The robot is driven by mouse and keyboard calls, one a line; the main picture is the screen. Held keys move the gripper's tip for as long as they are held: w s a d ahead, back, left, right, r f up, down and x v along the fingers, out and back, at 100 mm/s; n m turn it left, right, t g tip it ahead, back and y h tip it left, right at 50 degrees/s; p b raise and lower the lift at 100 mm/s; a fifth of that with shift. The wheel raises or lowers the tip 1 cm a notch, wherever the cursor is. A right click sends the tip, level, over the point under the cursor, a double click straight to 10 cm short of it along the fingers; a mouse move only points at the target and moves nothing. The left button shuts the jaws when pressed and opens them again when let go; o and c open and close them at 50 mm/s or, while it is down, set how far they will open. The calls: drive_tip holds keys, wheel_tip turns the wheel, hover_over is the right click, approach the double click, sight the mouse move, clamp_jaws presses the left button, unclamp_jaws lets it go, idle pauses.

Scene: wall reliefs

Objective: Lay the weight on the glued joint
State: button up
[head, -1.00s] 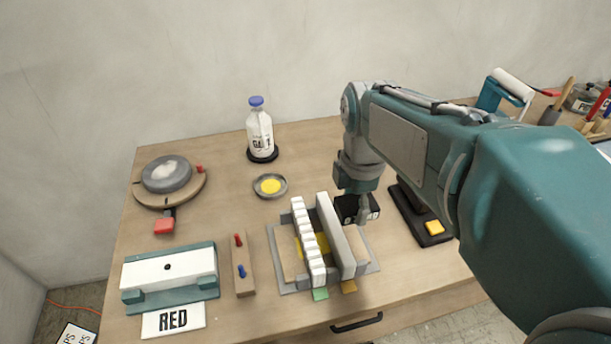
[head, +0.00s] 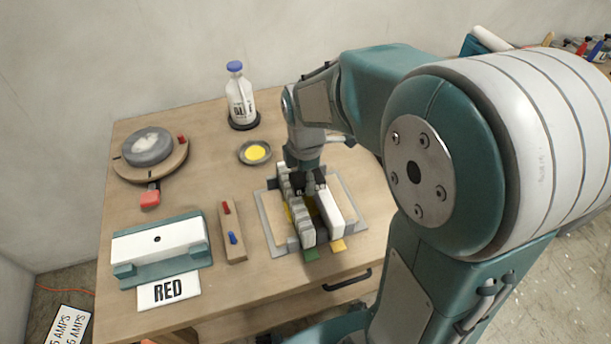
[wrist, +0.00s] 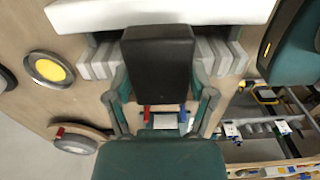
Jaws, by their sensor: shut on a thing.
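The weight is a black block that shows large in the wrist view (wrist: 157,58) and as a small dark shape in the head view (head: 308,184). My gripper (head: 304,176) is shut on it, with a teal finger at each side in the wrist view. The weight is over the pale toothed strip (head: 303,224), next to the long white bar (head: 329,216). Both stand on a grey-framed board (head: 268,226). My gripper and the weight hide the joint, so I cannot tell whether the weight touches it.
A small tray of yellow stuff (head: 256,153), a glue bottle (head: 240,98) and a round turntable (head: 150,157) stand behind and left.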

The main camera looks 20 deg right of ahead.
drive_tip(key=shift+d+f, duration=0.15)
drive_tip(key=shift+f, duration=0.4)
drive_tip(key=o, duration=1.3)
drive_tip(key=shift+c, duration=0.2)
wheel_tip(320, 180, up, 12)
drive_tip(key=s+r+m+t, duration=0.1)
drive_tip(key=s+m+t, duration=0.4)
drive_tip(key=s+m, duration=0.9)
drive_tip(key=m, duration=0.4)
drive_tip(key=shift+t, duration=0.3)
